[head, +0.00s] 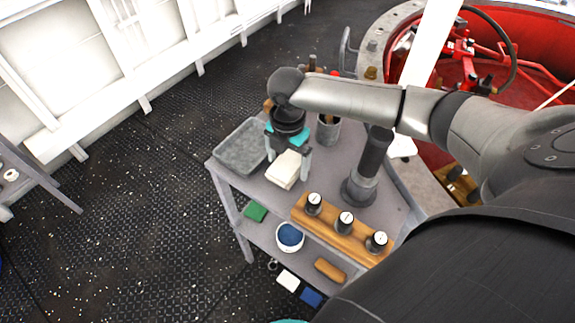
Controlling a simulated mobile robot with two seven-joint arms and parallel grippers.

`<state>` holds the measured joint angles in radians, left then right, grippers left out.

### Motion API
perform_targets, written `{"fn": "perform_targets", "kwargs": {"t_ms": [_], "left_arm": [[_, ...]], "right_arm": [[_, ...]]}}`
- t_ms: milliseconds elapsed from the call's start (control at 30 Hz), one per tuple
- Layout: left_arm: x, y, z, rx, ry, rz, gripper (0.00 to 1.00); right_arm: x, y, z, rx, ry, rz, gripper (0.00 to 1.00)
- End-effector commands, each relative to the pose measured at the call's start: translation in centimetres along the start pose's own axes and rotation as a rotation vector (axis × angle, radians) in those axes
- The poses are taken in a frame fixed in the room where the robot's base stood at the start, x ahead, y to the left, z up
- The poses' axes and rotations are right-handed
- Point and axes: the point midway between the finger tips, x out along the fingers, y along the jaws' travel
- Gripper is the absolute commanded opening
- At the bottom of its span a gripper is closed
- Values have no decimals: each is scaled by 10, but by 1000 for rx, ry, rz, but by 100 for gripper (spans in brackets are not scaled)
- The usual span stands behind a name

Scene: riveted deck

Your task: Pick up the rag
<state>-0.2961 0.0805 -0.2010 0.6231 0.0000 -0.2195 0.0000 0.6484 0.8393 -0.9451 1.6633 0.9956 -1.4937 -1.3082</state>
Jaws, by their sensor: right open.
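The rag (284,170) looks like a folded white cloth lying on the top of a grey metal table (320,178). My right gripper (287,161) reaches in from the right and points down over the rag. It is open, with one finger on each side of the rag's far end. I cannot tell whether the fingers touch the cloth. My left gripper is not in view.
A grey tray (241,147) stands left of the rag. A wooden block (330,232) with several black-and-white knobs lies in front. A dark cylinder on a round base (359,190) and a cup (328,133) stand right. The lower shelf holds a blue-filled bowl (290,237).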

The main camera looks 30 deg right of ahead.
Motion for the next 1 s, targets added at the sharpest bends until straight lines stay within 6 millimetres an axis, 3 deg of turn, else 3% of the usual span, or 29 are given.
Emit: {"fn": "perform_targets", "kwargs": {"t_ms": [100,767,1000], "left_arm": [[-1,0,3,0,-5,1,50],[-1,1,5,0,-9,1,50],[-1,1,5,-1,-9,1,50]], "right_arm": [[-1,0,0,0,0,0,99],[-1,0,0,0,-1,0,25],[-2,0,0,0,-1,1,22]]}}
